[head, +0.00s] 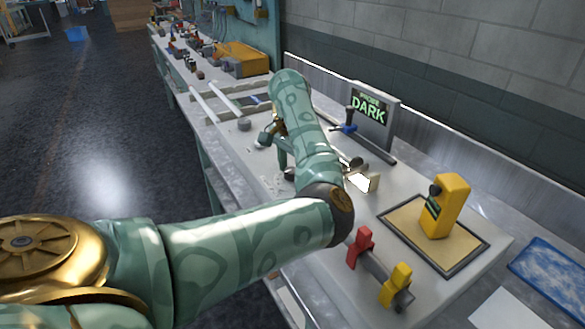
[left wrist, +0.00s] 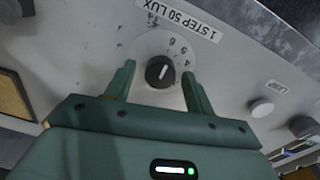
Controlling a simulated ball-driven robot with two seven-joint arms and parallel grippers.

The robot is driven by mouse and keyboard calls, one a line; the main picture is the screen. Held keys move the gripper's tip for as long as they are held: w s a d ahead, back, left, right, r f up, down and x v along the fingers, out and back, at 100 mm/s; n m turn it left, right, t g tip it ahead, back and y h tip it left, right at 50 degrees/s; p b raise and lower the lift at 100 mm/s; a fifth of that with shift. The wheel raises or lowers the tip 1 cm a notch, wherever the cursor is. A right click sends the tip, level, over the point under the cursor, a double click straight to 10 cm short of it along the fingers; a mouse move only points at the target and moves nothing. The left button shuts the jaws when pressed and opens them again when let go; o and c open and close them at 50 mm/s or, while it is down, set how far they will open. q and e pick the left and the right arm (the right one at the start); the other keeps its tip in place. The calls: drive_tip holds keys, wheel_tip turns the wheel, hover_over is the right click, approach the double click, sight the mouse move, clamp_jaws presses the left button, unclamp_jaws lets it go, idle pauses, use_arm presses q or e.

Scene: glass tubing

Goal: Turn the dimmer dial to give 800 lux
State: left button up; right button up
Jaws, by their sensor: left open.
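In the left wrist view the dimmer dial (left wrist: 160,72) is a small black knob with a white pointer line on a pale panel. A ring of numbers surrounds it, with 4, 5 and 6 readable. My left gripper (left wrist: 158,68) is open, with one finger on each side of the dial and visible gaps to it. A label (left wrist: 184,20) reading "1 STEP 50 LUX" shows upside down. In the head view my left gripper (head: 270,138) points down at the bench, and my arm hides the dial. A display (head: 369,112) reads "PROBE DARK". My right gripper is not in view.
A yellow instrument (head: 446,205) stands on a framed tan mat (head: 466,252). Red (head: 360,247) and yellow (head: 396,284) blocks sit on a bar near the front edge. A bright lamp-like part (head: 362,181) is beside my forearm. A pale round knob (left wrist: 262,107) is right of the dial.

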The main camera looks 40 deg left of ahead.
use_arm(q)
drive_tip(key=shift+c, duration=0.3)
drive_tip(key=c, duration=0.9)
drive_tip(key=shift+r, duration=0.1)
